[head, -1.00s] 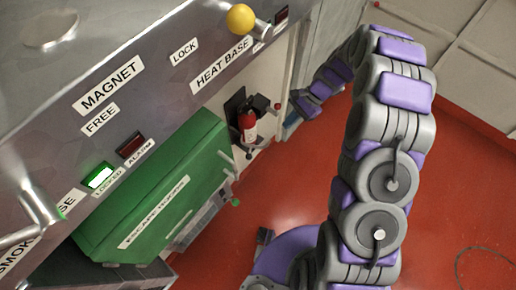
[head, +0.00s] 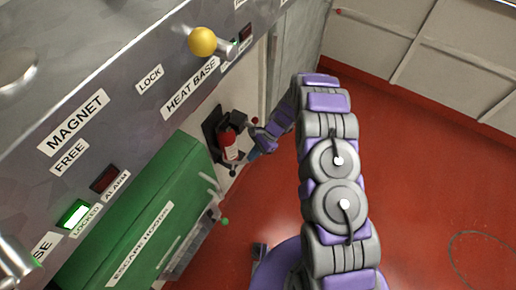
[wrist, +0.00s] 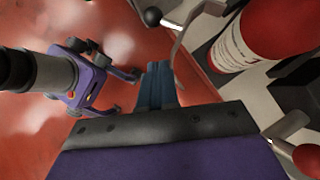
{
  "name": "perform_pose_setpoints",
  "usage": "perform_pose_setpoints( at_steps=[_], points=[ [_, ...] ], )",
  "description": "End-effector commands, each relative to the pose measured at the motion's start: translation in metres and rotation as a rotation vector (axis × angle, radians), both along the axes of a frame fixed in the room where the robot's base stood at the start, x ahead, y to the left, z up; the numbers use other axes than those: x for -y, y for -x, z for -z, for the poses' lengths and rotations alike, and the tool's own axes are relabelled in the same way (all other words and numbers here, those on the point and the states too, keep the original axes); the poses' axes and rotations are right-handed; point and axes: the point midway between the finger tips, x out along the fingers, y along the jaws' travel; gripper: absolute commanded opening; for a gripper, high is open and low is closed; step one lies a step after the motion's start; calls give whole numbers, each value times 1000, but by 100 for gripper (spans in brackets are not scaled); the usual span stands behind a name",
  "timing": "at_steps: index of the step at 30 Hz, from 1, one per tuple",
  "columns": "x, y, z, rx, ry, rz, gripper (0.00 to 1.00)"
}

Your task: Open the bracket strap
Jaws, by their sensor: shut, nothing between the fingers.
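A red fire extinguisher (head: 229,143) with a white label stands in a dark bracket (head: 211,128) on the pale wall. In the wrist view the extinguisher (wrist: 280,28) is large at the upper right, and a dark bracket part (wrist: 296,68) crosses beside it. A thin grey curved strip (wrist: 178,45) shows between it and my fingers; I cannot tell whether it is the strap. My gripper (head: 256,152) is just right of the extinguisher. Its blue fingers (wrist: 159,78) are shut and empty, apart from the extinguisher. The strap's closure is not clear.
A dark ball knob (wrist: 152,17) and a red ball (wrist: 306,158) on a pale handle are close to my gripper. A green escape-hoods case (head: 135,225) and a grey panel (head: 120,65) are at the left. The red floor (head: 430,190) is open at the right.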

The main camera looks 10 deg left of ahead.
Motion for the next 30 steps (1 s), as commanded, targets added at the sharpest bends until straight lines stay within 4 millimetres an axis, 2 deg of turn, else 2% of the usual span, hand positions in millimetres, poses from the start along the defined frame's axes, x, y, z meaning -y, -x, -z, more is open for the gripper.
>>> perform_pose_setpoints(
  at_steps=[1,5,9,13,30],
  points=[
    [-5,5,10,-1,1,-3,0],
    [-17,15,28,0,1,-2,0],
    [-32,29,29,-2,0,-4,0],
    [-40,35,31,1,0,-2,0],
    [-44,39,31,1,-1,8,0]
  ],
)
